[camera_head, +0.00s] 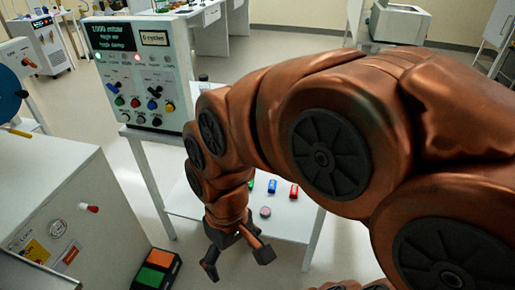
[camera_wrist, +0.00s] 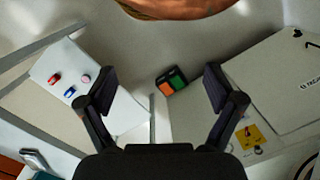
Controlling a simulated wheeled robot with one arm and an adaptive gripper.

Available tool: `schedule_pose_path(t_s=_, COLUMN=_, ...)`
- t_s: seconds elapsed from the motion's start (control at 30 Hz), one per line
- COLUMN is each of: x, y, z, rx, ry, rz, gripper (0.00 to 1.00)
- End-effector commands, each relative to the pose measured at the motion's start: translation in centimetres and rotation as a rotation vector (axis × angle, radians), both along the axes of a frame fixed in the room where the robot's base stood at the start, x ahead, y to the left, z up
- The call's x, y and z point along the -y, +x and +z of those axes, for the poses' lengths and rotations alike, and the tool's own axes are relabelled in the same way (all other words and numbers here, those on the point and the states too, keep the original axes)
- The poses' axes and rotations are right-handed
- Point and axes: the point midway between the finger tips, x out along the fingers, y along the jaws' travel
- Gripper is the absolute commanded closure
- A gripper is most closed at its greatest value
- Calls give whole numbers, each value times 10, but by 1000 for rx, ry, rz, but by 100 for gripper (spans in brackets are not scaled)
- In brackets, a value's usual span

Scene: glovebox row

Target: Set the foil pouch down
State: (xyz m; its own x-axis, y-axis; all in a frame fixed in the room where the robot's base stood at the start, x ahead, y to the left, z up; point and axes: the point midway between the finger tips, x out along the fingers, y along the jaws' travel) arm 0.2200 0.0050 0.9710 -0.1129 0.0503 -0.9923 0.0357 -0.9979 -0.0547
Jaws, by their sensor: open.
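My gripper (camera_head: 237,258) hangs open and empty beside the front of a low white table (camera_head: 290,228). In the wrist view its two dark fingers (camera_wrist: 158,82) are spread wide with nothing between them but the floor and things far below. I cannot make out a foil pouch in either view. A small silvery thing (camera_wrist: 35,158) shows at the lower left of the wrist view, too small to identify. On the table are a red item (camera_head: 294,191), a blue item (camera_head: 272,186), a green item (camera_head: 251,184) and a pinkish round item (camera_head: 265,211).
A box with orange and green panels (camera_head: 157,268) is on the floor, left of the gripper. A white cabinet (camera_head: 85,215) stands at the left. A control panel (camera_head: 138,75) with knobs rises behind the table. Floor shows right of the table.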

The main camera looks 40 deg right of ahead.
Motion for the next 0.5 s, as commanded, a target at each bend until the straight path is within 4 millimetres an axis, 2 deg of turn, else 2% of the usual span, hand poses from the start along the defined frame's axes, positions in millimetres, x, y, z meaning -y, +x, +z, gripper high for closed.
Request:
schedule_pose_path(t_s=0.13, x=-1, y=59, z=0, rx=96, ry=93, rz=30, gripper=8)
schedule_pose_path(t_s=0.27, x=7, y=115, z=2, rx=203, ry=161, rz=50, gripper=8)
schedule_pose_path(t_s=0.37, x=22, y=157, z=3, rx=291, ry=200, rz=54, gripper=8)
schedule_pose_path(t_s=0.5, x=57, y=214, z=4, rx=423, ry=225, rz=44, gripper=8)
